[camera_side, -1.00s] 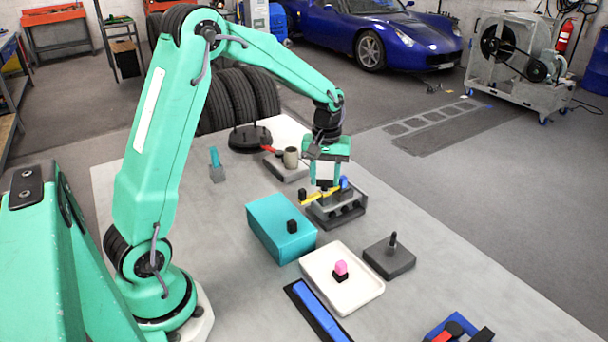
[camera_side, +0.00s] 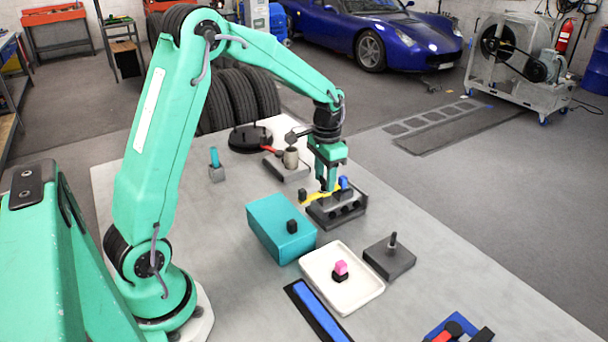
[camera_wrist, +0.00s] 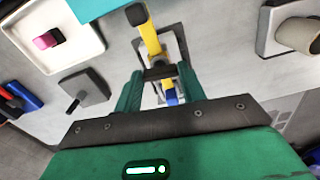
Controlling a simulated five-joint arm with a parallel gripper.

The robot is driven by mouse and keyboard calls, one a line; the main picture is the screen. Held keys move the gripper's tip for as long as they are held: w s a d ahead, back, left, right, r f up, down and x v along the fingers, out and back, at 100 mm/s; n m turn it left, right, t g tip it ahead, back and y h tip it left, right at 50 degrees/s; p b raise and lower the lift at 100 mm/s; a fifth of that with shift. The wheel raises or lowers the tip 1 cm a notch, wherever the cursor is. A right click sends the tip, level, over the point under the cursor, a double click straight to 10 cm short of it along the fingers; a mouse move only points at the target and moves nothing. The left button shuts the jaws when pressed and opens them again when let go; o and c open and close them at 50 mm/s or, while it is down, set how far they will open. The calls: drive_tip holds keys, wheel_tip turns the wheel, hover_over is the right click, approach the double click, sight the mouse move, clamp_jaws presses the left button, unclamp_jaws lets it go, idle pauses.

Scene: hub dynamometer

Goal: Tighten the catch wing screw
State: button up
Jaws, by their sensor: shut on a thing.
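The dark fixture block (camera_side: 350,213) stands on the bench with a yellow bar (camera_side: 332,190) along its top. A black knob (camera_side: 302,194) is on the bar's left end, and a blue piece (camera_side: 344,182) is at its right. My gripper (camera_side: 327,187) points down over the bar. In the wrist view the fingers (camera_wrist: 160,74) are closed on a small dark piece, apparently the catch wing screw (camera_wrist: 158,73), between the yellow bar (camera_wrist: 150,38) and the blue piece (camera_wrist: 170,97). The fingers hide much of the screw in the side view.
A teal box (camera_side: 268,238) with a black knob stands close left of the fixture. A white tray (camera_side: 361,297) with a pink-topped piece and a dark block with a post (camera_side: 388,262) lie in front. A block with a cup (camera_side: 290,158) stands behind.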

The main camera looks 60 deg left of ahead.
sight(325, 180)
drive_tip(key=m, duration=0.4)
drive_tip(key=shift+r+m, duration=0.1)
drive_tip(key=shift+m, duration=0.2)
drive_tip(key=m, duration=0.3)
drive_tip(key=shift+m, duration=0.4)
drive_tip(key=m, duration=0.4)
drive_tip(key=shift+m, duration=2.2)
drive_tip(key=o, duration=1)
drive_tip(key=shift+r, duration=3.9)
